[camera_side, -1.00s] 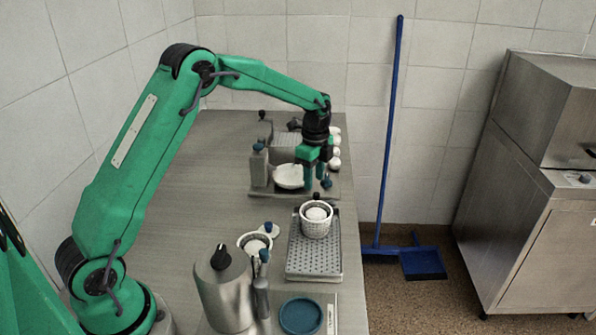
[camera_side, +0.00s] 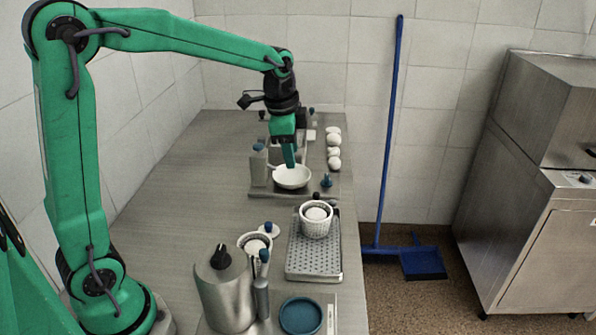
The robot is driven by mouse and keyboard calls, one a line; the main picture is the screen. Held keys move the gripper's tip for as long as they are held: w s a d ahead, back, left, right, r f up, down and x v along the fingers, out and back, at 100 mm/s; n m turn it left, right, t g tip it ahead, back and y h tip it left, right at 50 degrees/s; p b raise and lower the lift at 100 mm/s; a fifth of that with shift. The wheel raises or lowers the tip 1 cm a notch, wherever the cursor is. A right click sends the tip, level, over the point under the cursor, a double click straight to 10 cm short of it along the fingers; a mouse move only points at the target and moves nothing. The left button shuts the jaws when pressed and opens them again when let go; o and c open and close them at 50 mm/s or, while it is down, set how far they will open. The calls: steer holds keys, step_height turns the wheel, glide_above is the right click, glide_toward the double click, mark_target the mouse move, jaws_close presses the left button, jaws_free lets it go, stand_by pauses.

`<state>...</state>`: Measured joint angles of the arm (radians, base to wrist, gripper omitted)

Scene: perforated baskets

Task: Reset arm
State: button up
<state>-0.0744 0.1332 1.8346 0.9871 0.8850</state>
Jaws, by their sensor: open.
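My gripper (camera_side: 290,157) points down over the white bowl (camera_side: 293,179) at the back station of the counter. Its green fingers overlap each other in this view, with the tips at the bowl's back rim as seen here. I cannot tell whether they are above the bowl or touching it. The jaws are open and I see nothing held between them.
A perforated basket (camera_side: 316,224) stands on a drip tray (camera_side: 314,263); another basket (camera_side: 253,242) stands to its left. A steel jug (camera_side: 224,292) and blue dish (camera_side: 301,316) are in front. Several white round items (camera_side: 334,150) line the right edge. The left counter (camera_side: 165,215) is clear.

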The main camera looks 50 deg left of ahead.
steer(key=s+d+r+n+t, duration=0.1)
steer(key=s+n, duration=0.3)
steer(key=s, duration=0.6)
steer(key=s+d+r+n+t, duration=0.1)
steer(key=s+n, duration=0.4)
steer(key=s, duration=0.6)
steer(key=shift+d+r+t, duration=0.4)
steer(key=shift+d+t, duration=0.2)
steer(key=shift+t, duration=0.1)
